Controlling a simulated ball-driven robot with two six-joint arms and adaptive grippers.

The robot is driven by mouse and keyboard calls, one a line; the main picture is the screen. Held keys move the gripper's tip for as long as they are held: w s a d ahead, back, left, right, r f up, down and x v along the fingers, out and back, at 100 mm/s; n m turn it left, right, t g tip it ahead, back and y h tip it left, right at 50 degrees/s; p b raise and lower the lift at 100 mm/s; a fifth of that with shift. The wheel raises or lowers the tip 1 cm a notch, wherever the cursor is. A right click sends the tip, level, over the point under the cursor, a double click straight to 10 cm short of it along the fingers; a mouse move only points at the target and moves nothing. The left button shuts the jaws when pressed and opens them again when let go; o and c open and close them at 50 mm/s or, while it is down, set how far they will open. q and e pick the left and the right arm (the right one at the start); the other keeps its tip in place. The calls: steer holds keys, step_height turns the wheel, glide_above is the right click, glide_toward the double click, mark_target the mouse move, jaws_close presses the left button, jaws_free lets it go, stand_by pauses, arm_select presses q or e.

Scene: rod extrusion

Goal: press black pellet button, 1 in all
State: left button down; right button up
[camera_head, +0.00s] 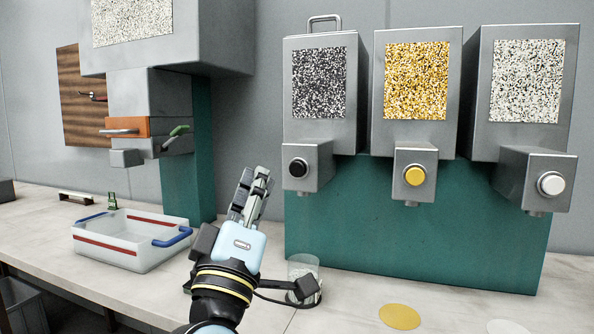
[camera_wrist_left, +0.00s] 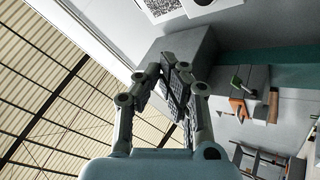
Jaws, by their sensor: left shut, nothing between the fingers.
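The black pellet button (camera_head: 298,167) is a round black knob in a light ring on the front of a grey box, below the hopper with the black-and-white speckled window (camera_head: 319,83). My left gripper (camera_head: 254,176) points up, to the left of the button and slightly lower in the head view, with a visible gap between them. Its fingers are together with nothing held. In the left wrist view the closed fingers (camera_wrist_left: 178,72) overlap a grey housing; the button cannot be made out there. My right gripper is not in view.
Yellow (camera_head: 414,176) and white (camera_head: 551,183) buttons sit on the dispensers to the right. A clear cup (camera_head: 303,264) stands on the counter, partly behind a black part. A white tray with blue handles (camera_head: 115,250) lies left. Yellow disc (camera_head: 400,316) marks the front counter.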

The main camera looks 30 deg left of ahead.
mark_target(298, 169)
arm_select(q)
steer(key=shift+w, duration=0.15)
steer(key=w+a, duration=0.2)
steer(key=w, duration=0.6)
steer(key=shift+w, duration=0.15)
steer(key=shift+w, duration=0.15)
stand_by(1.2)
steer(key=shift+w+a, duration=0.15)
steer(key=shift+w, duration=0.15)
steer(key=shift+w+a, duration=0.1)
steer(key=shift+w, duration=0.35)
stand_by(0.7)
stand_by(0.4)
steer(key=shift+s+d+p, duration=0.25)
steer(key=shift+s+p, duration=0.2)
steer(key=shift+s, duration=0.45)
